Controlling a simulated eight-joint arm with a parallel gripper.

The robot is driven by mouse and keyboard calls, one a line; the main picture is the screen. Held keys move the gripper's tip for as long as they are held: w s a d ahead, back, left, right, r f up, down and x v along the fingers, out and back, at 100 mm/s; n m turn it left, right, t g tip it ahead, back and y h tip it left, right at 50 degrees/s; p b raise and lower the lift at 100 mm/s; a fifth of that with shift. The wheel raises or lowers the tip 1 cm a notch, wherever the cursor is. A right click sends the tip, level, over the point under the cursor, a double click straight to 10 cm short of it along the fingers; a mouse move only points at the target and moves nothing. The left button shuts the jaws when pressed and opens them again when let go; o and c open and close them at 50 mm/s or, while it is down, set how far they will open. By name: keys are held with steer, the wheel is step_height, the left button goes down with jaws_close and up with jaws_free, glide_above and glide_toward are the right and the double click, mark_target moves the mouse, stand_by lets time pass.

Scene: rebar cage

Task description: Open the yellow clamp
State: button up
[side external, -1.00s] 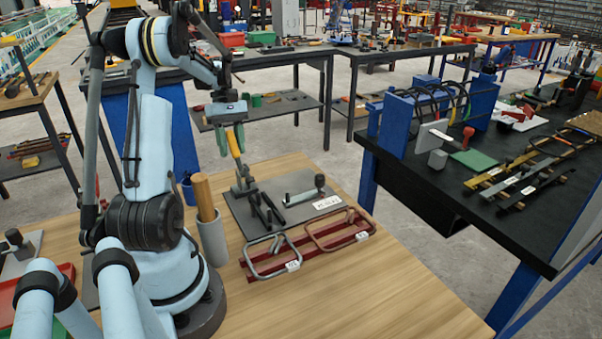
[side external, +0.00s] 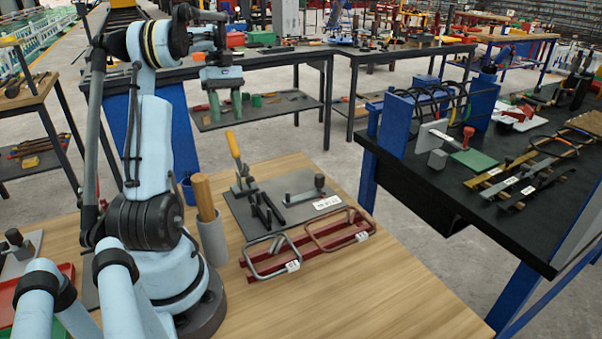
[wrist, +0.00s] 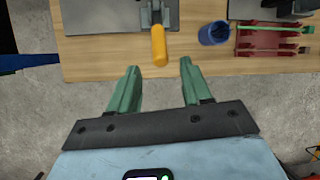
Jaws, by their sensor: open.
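The yellow clamp (side external: 233,147) is a toggle clamp with a yellow handle on a dark grey plate (side external: 290,214). In the side view its handle stands up, leaning slightly left. In the wrist view the yellow handle (wrist: 159,45) points toward my gripper, with its metal base beyond it. My gripper (side external: 226,112) hangs above the clamp, apart from it. Its two green fingers (wrist: 157,82) are spread wide with nothing between them.
Red racks with bent rods (side external: 310,243) lie in front of the plate. A grey cup with a wooden-handled tool (side external: 211,235) stands left of it. A blue cup (wrist: 214,33) shows in the wrist view. The front of the wooden table (side external: 370,285) is clear.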

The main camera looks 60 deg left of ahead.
steer(key=shift+v, duration=1.8)
